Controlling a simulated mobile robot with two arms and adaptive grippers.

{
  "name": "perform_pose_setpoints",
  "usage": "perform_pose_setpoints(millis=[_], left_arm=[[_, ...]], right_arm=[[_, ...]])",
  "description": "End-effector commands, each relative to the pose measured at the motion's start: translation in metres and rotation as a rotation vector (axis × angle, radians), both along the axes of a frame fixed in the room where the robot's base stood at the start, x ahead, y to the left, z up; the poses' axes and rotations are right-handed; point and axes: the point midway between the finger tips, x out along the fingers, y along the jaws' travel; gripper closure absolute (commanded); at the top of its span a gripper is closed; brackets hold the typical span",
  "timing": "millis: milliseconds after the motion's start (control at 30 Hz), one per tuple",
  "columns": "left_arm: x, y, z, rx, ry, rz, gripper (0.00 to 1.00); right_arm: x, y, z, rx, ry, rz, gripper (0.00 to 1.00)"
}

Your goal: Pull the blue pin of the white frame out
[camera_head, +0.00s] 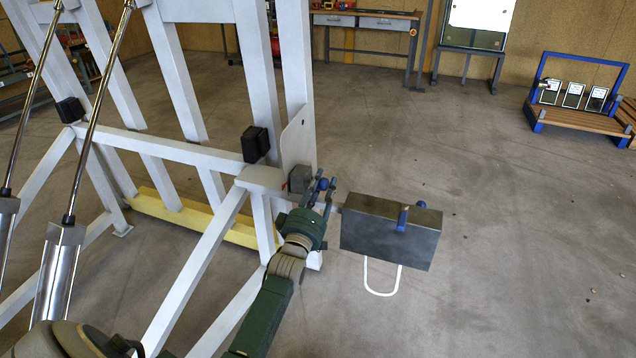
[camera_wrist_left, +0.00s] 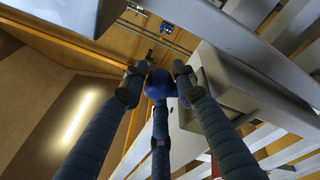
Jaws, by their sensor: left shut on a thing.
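The white frame (camera_head: 185,150) stands at the left in the head view, with slanted beams and crossbars. The blue pin shows as a round blue knob (camera_head: 324,184) by the grey block at the frame's right corner. My left gripper (camera_head: 322,188) is shut on this knob. In the left wrist view the blue knob (camera_wrist_left: 160,84) sits between the fingers, next to the pale frame beam. The pin's shaft is hidden, so I cannot tell how deep it sits. My right gripper is not in view.
A dark grey box (camera_head: 375,238) with a blue peg (camera_head: 402,219) stands just right of my left gripper, above a white loop (camera_head: 382,291). Metal cylinders (camera_head: 58,270) slant along the left. A workbench (camera_head: 365,22) and a blue-framed rack (camera_head: 575,117) stand farther back.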

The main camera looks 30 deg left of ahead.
Motion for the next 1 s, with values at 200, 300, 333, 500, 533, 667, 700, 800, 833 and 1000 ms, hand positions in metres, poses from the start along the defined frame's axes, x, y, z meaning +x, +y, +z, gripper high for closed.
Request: perform_pose_setpoints(millis=[200,300,333,500,533,667,700,800,833,1000], left_arm=[[0.003,-0.016,0.0,-0.002,0.0,-0.005,1.0],[0.004,-0.017,-0.001,-0.001,0.0,-0.006,1.0],[0.004,-0.017,-0.001,-0.001,0.0,-0.006,1.0],[0.004,-0.017,-0.001,-0.002,0.0,-0.007,0.64],[0.004,-0.017,-0.001,-0.002,0.0,-0.006,0.64],[0.003,-0.016,-0.001,-0.001,0.0,-0.005,0.64],[0.003,-0.016,-0.001,-0.001,0.0,-0.005,0.64],[0.0,-0.016,-0.002,-0.001,0.001,-0.004,0.64],[-0.002,-0.017,-0.003,-0.002,0.002,-0.005,0.64],[-0.029,-0.025,-0.01,-0.003,0.003,-0.005,0.64]], right_arm=[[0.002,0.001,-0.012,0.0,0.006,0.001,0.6],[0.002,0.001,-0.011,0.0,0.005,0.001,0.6],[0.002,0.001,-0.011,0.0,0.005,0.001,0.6],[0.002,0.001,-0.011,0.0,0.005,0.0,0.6],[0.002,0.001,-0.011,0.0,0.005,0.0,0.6],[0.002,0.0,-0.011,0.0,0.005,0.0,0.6],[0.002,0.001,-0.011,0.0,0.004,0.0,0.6],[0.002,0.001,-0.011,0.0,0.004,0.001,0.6],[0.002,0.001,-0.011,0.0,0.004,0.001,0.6],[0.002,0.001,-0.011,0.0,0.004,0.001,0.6]])
